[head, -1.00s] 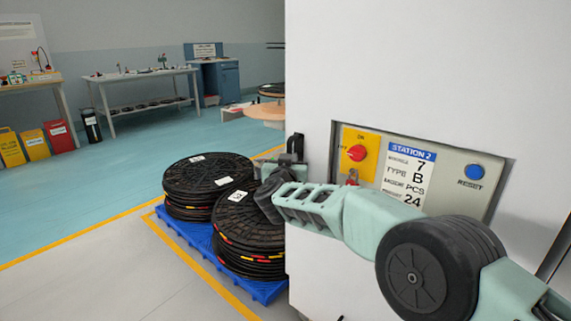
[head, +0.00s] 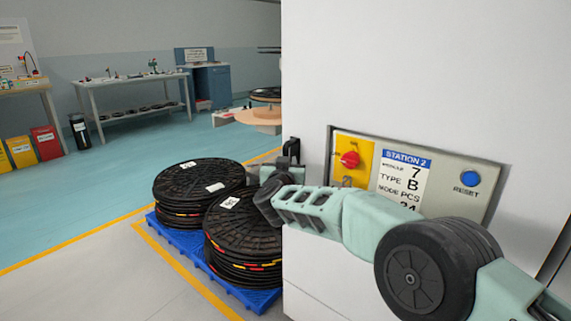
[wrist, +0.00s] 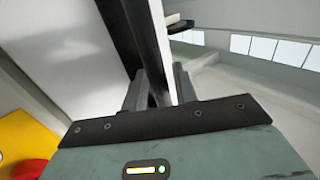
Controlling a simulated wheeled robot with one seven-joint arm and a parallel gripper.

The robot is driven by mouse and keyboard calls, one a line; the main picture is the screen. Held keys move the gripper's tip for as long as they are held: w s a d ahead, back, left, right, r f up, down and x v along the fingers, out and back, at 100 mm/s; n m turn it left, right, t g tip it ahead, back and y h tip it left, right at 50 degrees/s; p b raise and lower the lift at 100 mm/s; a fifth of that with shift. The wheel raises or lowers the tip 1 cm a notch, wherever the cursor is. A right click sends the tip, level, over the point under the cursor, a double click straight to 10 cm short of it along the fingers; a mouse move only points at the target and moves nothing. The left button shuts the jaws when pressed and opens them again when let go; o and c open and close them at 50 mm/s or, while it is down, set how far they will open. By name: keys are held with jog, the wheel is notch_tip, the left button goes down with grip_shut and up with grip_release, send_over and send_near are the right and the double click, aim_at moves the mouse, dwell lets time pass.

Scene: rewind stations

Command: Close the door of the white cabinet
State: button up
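The white cabinet (head: 420,70) fills the right of the head view, with a Station 2 control panel (head: 410,180) set into its face. My gripper (head: 291,150) is at the left edge of this white face, partly hidden by the arm and the edge. In the wrist view my gripper (wrist: 160,88) has one dark finger on each side of a long dark and white edge. I cannot tell if the fingers press on it. How far the door stands open cannot be told.
Two stacks of black reels (head: 243,240) stand on a blue pallet (head: 240,292) left of the cabinet. Yellow lines mark the floor. Workbenches (head: 135,78) and a blue cabinet (head: 212,85) stand at the back. The blue floor (head: 110,190) between is clear.

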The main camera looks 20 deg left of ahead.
jog(key=shift+w+d, duration=0.2)
jog(key=shift+d, duration=0.15)
jog(key=v, duration=1.7)
jog(key=shift+s+a+p, duration=0.35)
jog(key=shift+s+p, duration=0.05)
